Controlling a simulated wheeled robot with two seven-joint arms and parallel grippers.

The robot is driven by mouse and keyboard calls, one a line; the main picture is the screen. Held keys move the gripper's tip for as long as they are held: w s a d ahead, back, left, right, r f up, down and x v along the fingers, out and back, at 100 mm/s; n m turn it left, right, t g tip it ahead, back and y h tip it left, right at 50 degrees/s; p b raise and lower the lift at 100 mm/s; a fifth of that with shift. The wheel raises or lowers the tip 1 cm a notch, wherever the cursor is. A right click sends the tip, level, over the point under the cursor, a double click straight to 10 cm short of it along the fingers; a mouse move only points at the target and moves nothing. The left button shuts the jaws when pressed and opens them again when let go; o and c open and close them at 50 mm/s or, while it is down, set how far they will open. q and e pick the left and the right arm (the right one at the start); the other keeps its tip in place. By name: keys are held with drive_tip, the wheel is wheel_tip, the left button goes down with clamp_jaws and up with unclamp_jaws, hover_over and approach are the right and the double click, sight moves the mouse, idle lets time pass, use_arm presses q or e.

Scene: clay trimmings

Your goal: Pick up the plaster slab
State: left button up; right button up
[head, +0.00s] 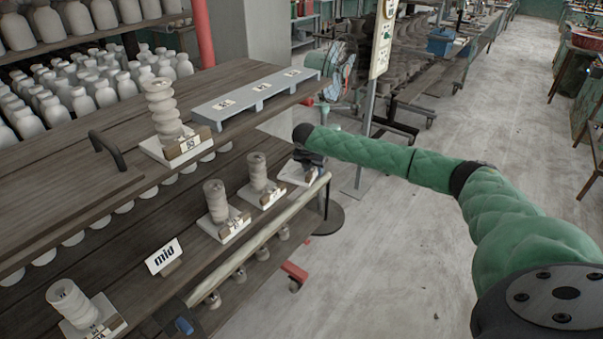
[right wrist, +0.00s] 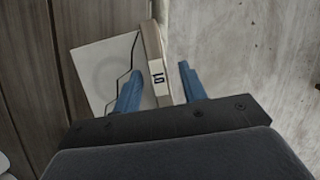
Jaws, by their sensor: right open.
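The plaster slab (head: 292,174) is a pale square plate on the shelf's right end in the head view. In the right wrist view the slab (right wrist: 98,68) shows a faint round mark, a dark jagged line and a tag block (right wrist: 152,50) with a number along its right edge. My right gripper (head: 311,160) is over the slab. In the right wrist view its blue fingers (right wrist: 160,70) are open, one on each side of the tag block, with no grip visible. Part of my left gripper (head: 182,325) seems to show at the bottom edge; its jaws are unclear.
Other slabs carry ribbed clay pieces (head: 217,201) (head: 257,171) (head: 70,303) along the same shelf. A taller piece (head: 163,110) stands on the upper board beside a grey numbered rack (head: 255,95). A "mid" sign (head: 163,256) stands on the shelf. Open floor lies to the right.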

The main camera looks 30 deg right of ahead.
drive_tip(key=shift+c, duration=0.4)
clamp_jaws()
